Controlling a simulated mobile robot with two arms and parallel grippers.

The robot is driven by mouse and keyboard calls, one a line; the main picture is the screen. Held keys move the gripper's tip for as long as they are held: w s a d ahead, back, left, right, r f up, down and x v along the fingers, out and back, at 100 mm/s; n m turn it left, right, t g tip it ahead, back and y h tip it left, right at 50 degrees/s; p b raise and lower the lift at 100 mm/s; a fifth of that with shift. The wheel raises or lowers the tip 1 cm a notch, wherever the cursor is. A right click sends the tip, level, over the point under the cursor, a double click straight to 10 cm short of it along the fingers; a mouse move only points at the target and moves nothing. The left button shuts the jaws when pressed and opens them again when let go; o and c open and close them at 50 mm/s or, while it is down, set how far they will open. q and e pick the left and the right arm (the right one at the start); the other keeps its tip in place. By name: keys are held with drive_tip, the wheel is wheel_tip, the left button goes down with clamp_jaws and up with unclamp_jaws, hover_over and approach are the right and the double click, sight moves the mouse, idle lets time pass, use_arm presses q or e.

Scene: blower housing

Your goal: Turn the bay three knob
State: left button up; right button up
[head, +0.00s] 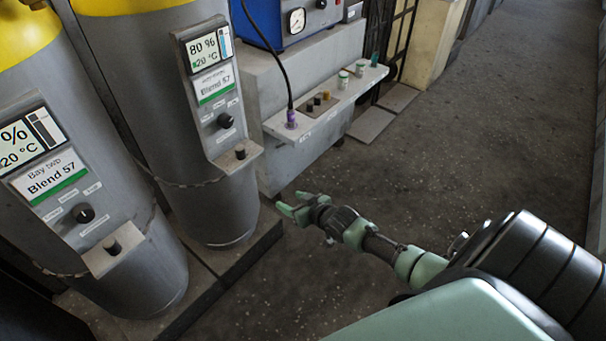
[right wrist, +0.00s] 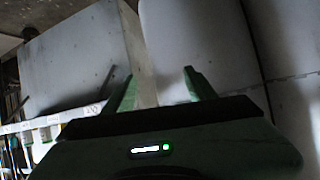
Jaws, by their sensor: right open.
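A grey cylinder (head: 160,110) with a yellow top stands right of the one labelled Bay two. Its panel shows 80 %, 20 °C and Blend 57; its bay name is too small to read. A round black knob (head: 225,120) sits low on that panel. My right gripper (head: 288,203) is open and empty, below and right of this knob, well apart from it. In the right wrist view its two green fingers (right wrist: 160,86) stand apart with nothing between them; no knob shows there. My left gripper is out of view.
The Bay two cylinder (head: 130,240) has a similar knob (head: 83,213). Small ledges with black pegs (head: 240,152) jut out under both panels. A pale shelf (head: 330,112) holds small containers, with a cable to a blue device. The floor (head: 440,150) on the right is clear.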

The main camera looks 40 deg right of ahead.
use_arm(q)
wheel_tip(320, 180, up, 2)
drive_tip(key=shift+p, duration=0.8)
use_arm(e)
drive_tip(key=s+f+g, duration=0.1)
drive_tip(key=s+f, duration=0.4)
drive_tip(key=f, duration=0.1)
drive_tip(key=shift+s+f+g+h, duration=0.3)
drive_tip(key=shift+f+g, duration=0.05)
drive_tip(key=shift+g, duration=0.05)
drive_tip(key=shift+a, duration=0.1)
